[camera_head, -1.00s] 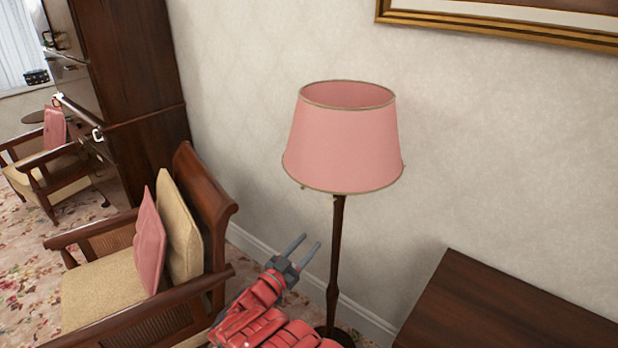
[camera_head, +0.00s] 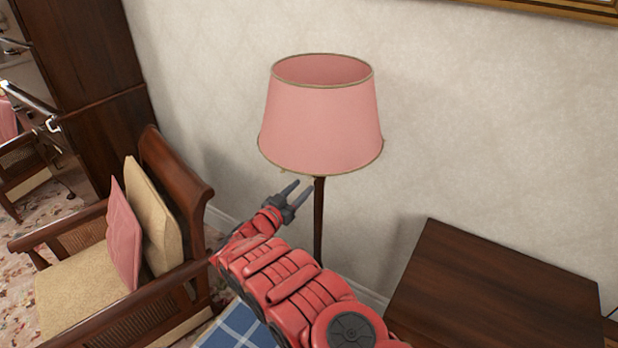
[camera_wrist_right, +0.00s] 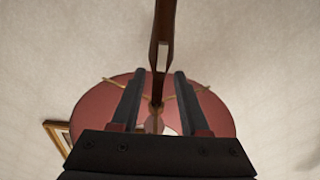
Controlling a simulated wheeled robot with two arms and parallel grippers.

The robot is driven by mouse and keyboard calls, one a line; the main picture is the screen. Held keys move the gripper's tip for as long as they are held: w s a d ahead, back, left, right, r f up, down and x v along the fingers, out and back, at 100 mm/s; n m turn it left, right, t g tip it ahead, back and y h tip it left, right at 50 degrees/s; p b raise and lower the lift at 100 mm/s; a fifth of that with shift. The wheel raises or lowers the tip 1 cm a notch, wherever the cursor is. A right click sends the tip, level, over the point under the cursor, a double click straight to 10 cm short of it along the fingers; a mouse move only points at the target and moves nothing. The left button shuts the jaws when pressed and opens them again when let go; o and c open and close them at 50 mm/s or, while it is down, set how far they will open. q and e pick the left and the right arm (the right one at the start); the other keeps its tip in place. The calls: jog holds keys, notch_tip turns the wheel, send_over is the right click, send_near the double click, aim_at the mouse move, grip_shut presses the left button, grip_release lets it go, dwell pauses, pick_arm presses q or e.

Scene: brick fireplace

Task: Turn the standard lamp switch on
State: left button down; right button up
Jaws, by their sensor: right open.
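The standard lamp has a pink shade (camera_head: 320,118) with gold trim and a dark wooden pole (camera_head: 318,215). My right gripper (camera_head: 299,188) is open and empty, just below the shade's lower rim and left of the pole in the head view. The right wrist view looks into the shade (camera_wrist_right: 90,118) from below, with the pole (camera_wrist_right: 161,45) running between the directions of the two open fingers (camera_wrist_right: 157,90). Thin struts cross inside the shade. I cannot make out the switch. My left gripper is not in view.
A wooden armchair (camera_head: 178,180) with cushions stands left of the lamp. A dark wooden table (camera_head: 490,290) stands at the right. A blue checked surface (camera_head: 235,328) shows under my arm. The pale wall (camera_head: 470,110) is behind the lamp.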

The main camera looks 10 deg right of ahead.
aim_at(308, 182)
jog(key=x, duration=0.3)
jog(key=shift+w+d+f, duration=0.1)
jog(key=shift+w+f, duration=0.05)
jog(key=shift+w, duration=0.05)
jog(key=shift+w+d, duration=0.5)
jog(key=shift+d, duration=0.05)
jog(key=shift+c, duration=0.3)
grip_shut()
